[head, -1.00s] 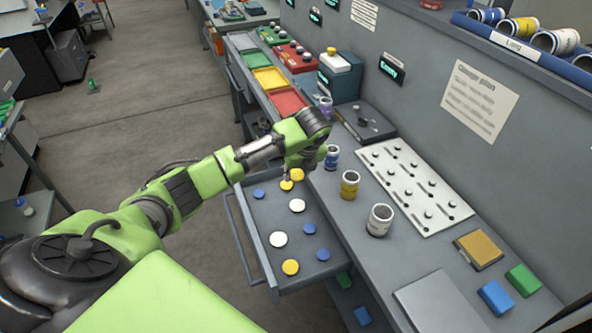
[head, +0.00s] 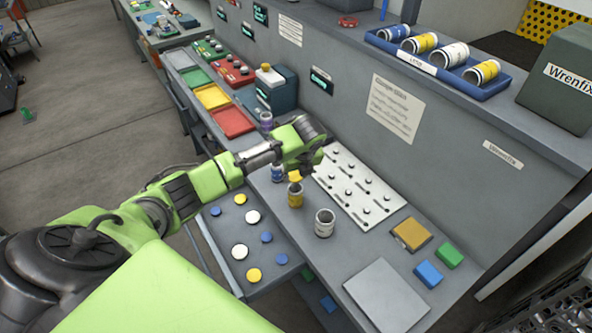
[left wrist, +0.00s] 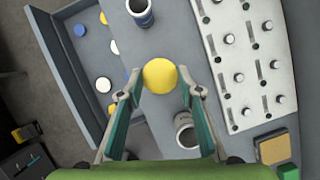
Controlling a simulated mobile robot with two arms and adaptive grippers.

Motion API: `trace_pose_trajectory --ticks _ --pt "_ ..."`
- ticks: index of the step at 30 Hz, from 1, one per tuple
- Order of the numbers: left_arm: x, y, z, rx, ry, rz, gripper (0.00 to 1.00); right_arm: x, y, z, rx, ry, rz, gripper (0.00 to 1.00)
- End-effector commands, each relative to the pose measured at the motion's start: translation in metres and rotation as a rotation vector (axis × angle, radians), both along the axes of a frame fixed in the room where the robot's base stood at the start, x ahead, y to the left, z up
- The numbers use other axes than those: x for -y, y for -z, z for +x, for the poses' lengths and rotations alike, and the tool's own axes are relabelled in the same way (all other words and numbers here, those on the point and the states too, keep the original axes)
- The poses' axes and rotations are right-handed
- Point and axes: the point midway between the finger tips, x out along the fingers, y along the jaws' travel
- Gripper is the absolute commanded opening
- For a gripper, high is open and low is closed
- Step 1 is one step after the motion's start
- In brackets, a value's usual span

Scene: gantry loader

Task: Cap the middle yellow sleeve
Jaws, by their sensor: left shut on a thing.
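My left gripper (head: 298,168) is shut on a yellow cap (head: 295,177) and holds it over the yellow sleeve (head: 295,197). In the left wrist view the cap (left wrist: 160,75) sits between the two fingertips and hides the yellow sleeve beneath it. In the head view the cap is at or just above the sleeve's rim; I cannot tell whether they touch. The yellow sleeve stands upright on the grey bench between a blue-banded sleeve (head: 277,174) and an open white sleeve (head: 324,224). My right gripper is not in view.
An open drawer (head: 221,256) holds loose yellow, white and blue caps. A white pegged panel (head: 350,190) lies behind the sleeves. A grey plate (head: 385,296), a tan pad (head: 411,234) and blue and green blocks (head: 429,274) are to the right. A wall rises behind.

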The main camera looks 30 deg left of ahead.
Motion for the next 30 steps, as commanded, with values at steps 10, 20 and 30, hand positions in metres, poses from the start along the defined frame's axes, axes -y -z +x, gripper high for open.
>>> trace_pose_trajectory --ticks 10,20,30 --pt "0.000 0.021 0.000 -0.001 0.000 0.000 0.23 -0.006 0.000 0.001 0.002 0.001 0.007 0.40" --pt "0.000 0.039 0.000 -0.001 0.001 0.001 0.23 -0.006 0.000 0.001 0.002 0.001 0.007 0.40" --pt "0.000 0.046 0.000 0.000 0.000 0.000 0.23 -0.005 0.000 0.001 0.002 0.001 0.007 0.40"
